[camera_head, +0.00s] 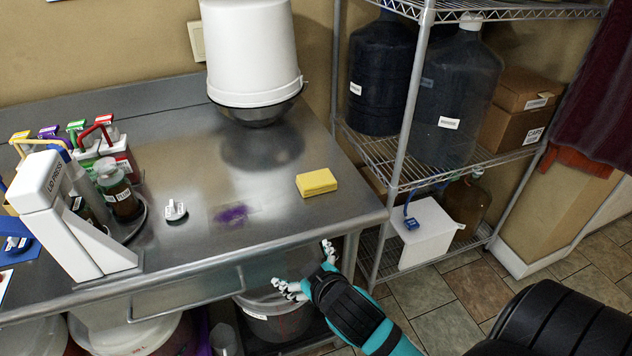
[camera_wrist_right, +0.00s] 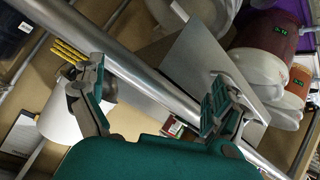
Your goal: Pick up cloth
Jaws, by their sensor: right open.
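A yellow block-shaped piece (camera_head: 317,182), which looks like the folded cloth, lies flat on the steel table (camera_head: 270,210) near its right front corner, in the head view. A purple smear (camera_head: 231,214) is on the table to its left. My right gripper (camera_head: 303,268) is open and empty, in front of the table edge and below the yellow piece, apart from it. In the right wrist view the open fingers (camera_wrist_right: 155,80) are spread before the table's edge. Whether the small yellow patch by one finger there is the cloth, I cannot tell. My left gripper is not in view.
A white bucket (camera_head: 252,50) over a steel bowl stands at the back. A white lid press (camera_head: 68,215), bottles and a small white stopper (camera_head: 175,210) are on the left. A wire shelf (camera_head: 400,160) with dark carboys stands right of the table. Buckets sit below the table.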

